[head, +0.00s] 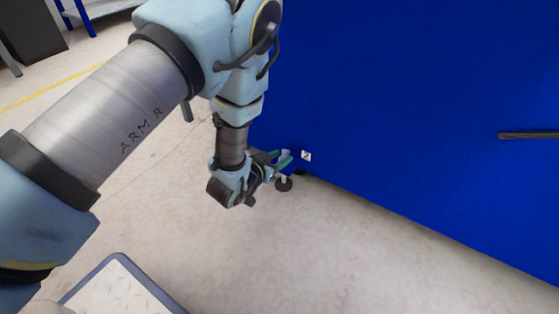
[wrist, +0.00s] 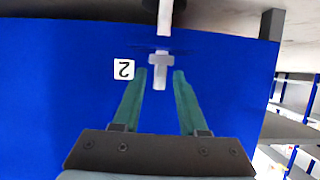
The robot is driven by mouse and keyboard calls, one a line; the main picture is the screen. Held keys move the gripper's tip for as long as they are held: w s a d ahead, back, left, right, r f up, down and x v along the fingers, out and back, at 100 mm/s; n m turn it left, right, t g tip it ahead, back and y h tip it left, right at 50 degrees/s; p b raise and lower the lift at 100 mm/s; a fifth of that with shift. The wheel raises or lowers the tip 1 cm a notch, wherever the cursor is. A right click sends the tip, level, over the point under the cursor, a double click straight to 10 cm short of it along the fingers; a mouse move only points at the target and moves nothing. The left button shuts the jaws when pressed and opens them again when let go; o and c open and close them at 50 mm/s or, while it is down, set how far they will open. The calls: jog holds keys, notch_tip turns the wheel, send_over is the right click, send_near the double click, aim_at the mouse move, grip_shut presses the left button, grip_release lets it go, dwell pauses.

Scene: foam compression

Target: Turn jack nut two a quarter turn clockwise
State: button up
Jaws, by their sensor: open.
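Jack nut two (wrist: 161,60) shows in the wrist view as a small pale grey cross-shaped piece against the blue panel. A white label with a 2 (wrist: 124,69) sits beside it, upside down in this view; the label also shows in the head view (head: 306,156). My gripper (wrist: 160,73) is open, its two green fingers pointing at the nut. The narrow end of the nut lies between the fingertips in the picture, with gaps on both sides. I cannot tell the depth between them. In the head view my gripper (head: 284,160) is low beside the blue panel, and the nut is hard to make out.
The blue panel (head: 420,120) fills the right of the head view. A round dark foot (head: 284,184) stands on the floor just below my gripper. A dark bar (head: 528,135) is on the panel at far right. The pale floor (head: 300,250) in front is clear.

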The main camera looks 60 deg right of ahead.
jog(key=shift+c, duration=0.3)
grip_shut()
dwell(0.3)
